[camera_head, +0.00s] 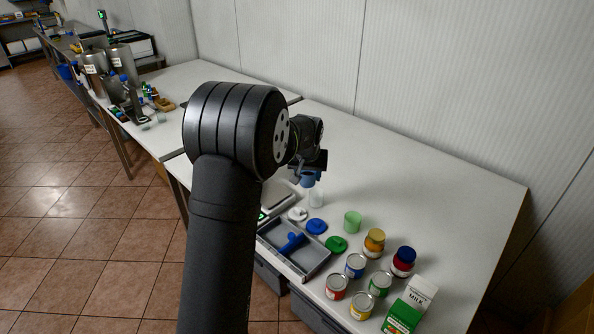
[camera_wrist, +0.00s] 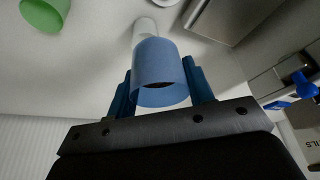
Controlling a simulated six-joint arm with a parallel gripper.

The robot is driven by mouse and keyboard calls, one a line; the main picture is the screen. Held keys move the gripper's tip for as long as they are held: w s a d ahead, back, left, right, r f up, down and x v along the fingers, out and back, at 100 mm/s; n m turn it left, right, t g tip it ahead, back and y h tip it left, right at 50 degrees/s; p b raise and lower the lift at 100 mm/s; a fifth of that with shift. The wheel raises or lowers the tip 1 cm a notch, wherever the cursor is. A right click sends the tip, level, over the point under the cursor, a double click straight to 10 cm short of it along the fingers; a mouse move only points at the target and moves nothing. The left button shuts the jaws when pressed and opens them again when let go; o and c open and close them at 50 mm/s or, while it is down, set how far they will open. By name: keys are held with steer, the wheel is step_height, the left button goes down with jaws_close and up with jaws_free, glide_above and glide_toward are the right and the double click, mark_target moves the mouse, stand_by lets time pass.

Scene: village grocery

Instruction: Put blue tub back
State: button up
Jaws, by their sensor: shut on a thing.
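My gripper (camera_wrist: 160,85) is shut on the blue tub (camera_wrist: 160,62), with one blue finger on each side of it. In the wrist view the tub's open end faces the camera. In the head view the blue tub (camera_head: 311,178) shows small below my gripper (camera_head: 309,172), over the white tub (camera_head: 316,198). The white tub (camera_wrist: 145,26) also shows just beyond the blue tub in the wrist view. I cannot tell whether they touch. A green tub (camera_head: 352,222) stands apart, and it also shows in the wrist view (camera_wrist: 45,10).
White, blue and green lids (camera_head: 316,227) lie near the grey tray (camera_head: 314,268), which holds a blue tool (camera_head: 291,243). Several cans and jars (camera_head: 375,242) and a milk carton (camera_head: 421,291) stand at the front right. The back right of the table (camera_head: 430,185) is clear.

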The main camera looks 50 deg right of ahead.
mark_target(328, 209)
steer(key=shift+s+d+f+n+t+y, duration=0.25)
steer(key=shift+s+d+f+n, duration=0.6)
steer(key=shift+f, duration=1.2)
steer(key=shift+s+d+f+n+t+y, duration=0.2)
steer(key=shift+s+d+f+n, duration=0.65)
steer(key=shift+f, duration=1.25)
steer(key=shift+s+d+f+n+t+y, duration=0.2)
steer(key=shift+s+d+f+n, duration=0.65)
steer(key=shift+f, duration=1.2)
steer(key=shift+s+d+f+m, duration=0.1)
steer(key=shift+d+f+m, duration=0.15)
steer(key=shift+f, duration=0.2)
steer(key=o, duration=1.4)
steer(key=shift+o, duration=0.2)
step_height(328, 209, up, 8)
